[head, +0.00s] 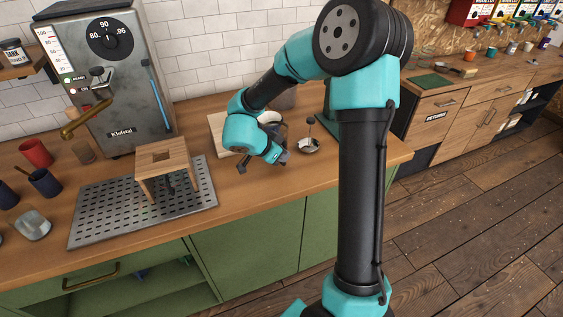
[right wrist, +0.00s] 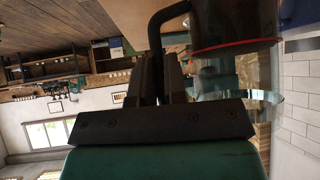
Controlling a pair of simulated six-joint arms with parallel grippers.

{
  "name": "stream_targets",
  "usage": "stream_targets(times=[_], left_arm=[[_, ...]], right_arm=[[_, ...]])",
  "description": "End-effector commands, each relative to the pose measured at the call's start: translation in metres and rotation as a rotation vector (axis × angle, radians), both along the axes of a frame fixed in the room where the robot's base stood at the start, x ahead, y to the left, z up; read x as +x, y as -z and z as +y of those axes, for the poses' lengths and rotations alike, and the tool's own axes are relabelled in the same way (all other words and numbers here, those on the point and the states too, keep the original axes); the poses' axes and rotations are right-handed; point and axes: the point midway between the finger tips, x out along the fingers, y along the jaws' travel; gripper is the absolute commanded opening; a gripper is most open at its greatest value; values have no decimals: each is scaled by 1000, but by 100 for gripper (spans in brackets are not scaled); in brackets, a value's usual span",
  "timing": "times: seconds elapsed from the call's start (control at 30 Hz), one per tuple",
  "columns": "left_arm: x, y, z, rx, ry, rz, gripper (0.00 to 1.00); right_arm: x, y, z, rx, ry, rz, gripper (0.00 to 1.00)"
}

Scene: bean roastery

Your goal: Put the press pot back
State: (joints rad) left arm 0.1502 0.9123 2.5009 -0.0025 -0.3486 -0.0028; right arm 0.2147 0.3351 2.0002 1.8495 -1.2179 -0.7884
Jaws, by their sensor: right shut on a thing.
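The press pot (right wrist: 235,28) shows in the right wrist view as a dark, partly see-through vessel with a red band and a black handle (right wrist: 156,38). My right gripper (right wrist: 161,75) is shut on that handle, and the vessel is beside the fingers. In the head view my right gripper (head: 263,160) is over the counter, right of the drip grate, and my own wrist hides most of what it holds. A round metal piece with a black-knobbed rod (head: 309,145) is just right of the gripper. My left gripper is out of view.
A wooden stand (head: 164,158) sits on the perforated metal grate (head: 92,214). A pale board (head: 217,124) lies behind my wrist. The grey machine (head: 113,75) stands at the back left. Cups, including a red one (head: 36,153), are at far left. The counter's front strip is clear.

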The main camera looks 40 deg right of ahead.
Motion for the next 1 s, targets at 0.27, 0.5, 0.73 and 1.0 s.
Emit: stream_targets(times=[0.27, 0.5, 0.73, 1.0], left_arm=[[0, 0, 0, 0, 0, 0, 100], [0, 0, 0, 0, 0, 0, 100], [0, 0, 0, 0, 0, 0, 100], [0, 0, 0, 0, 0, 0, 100]], right_arm=[[0, 33, -1, -1, 1, -1, 0], [0, 35, -1, -1, 1, -2, 0], [0, 38, -1, -1, -1, 1, 13], [0, 38, -1, -1, 0, 0, 38]])
